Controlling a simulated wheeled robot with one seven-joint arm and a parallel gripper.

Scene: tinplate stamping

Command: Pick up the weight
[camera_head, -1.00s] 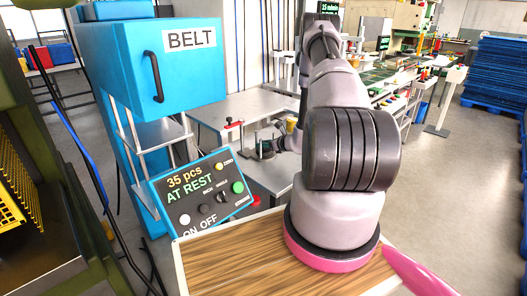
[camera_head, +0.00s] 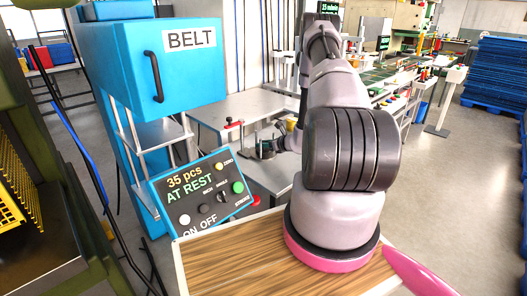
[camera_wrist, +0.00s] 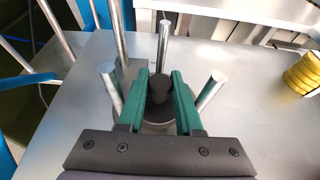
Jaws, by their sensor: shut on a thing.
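The weight (camera_wrist: 160,88) is a dark piece with a round knob on a wider dark disc. In the wrist view it sits between the two green fingers of my gripper (camera_wrist: 160,75). The fingers are shut on its knob. Upright metal posts stand around it, one behind (camera_wrist: 163,45), one at the left (camera_wrist: 110,85) and one at the right (camera_wrist: 211,90). The lower part of the weight is partly hidden by the fingers, so I cannot tell whether it touches what is under it. In the head view my arm hides most of this spot.
A stack of yellow rings (camera_wrist: 303,73) stands on the grey metal table (camera_wrist: 250,125) at the right. A blue BELT cabinet (camera_head: 165,75) and a control panel (camera_head: 203,195) reading "35 pcs AT REST" stand at the left. Blue stacked pallets (camera_head: 494,75) are far right.

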